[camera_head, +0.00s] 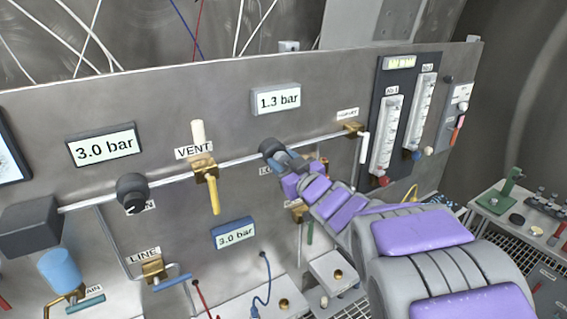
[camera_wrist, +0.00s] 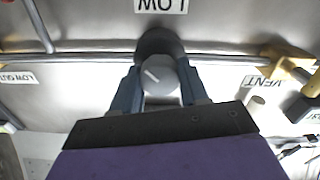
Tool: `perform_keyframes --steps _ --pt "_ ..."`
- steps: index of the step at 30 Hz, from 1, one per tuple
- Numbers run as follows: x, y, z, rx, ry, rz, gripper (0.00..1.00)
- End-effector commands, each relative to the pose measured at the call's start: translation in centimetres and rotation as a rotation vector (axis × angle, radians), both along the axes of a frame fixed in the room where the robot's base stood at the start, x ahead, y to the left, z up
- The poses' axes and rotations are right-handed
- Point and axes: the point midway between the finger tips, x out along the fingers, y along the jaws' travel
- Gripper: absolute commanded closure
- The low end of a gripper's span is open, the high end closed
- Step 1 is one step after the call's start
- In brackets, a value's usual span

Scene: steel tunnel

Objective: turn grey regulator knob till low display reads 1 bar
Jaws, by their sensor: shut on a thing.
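The grey regulator knob (camera_wrist: 161,80) with a white pointer line sits in a dark round body on the pipe. My gripper (camera_wrist: 160,92) is shut on it, one blue-grey finger on each side. In the wrist view, which is upside down, a label beside it reads LOW (camera_wrist: 161,5). In the head view the dark regulator body (camera_head: 268,148) shows at the end of my gripper (camera_head: 288,163), and the fingers hide most of the knob. The display above it (camera_head: 276,100) reads 1.3 bar.
A larger display (camera_head: 104,148) and a blue-framed one (camera_head: 233,234) both read 3.0 bar. The VENT valve (camera_head: 206,170) with a yellow handle and another dark knob (camera_head: 133,191) are on the pipe to the left. Flowmeters (camera_head: 386,135) stand to the right.

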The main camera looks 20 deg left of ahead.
Motion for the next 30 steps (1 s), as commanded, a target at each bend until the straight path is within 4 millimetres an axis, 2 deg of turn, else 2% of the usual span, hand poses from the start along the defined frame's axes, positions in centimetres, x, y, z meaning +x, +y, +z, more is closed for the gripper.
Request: perform_keyframes --steps 12,29,30 --pt "-0.07 0.03 -0.09 -0.143 -0.168 0.002 0.87" --pt "-0.13 0.1 -0.11 -0.173 -0.2 0.002 0.87" --pt "-0.13 0.1 -0.11 -0.173 -0.2 0.002 0.55"
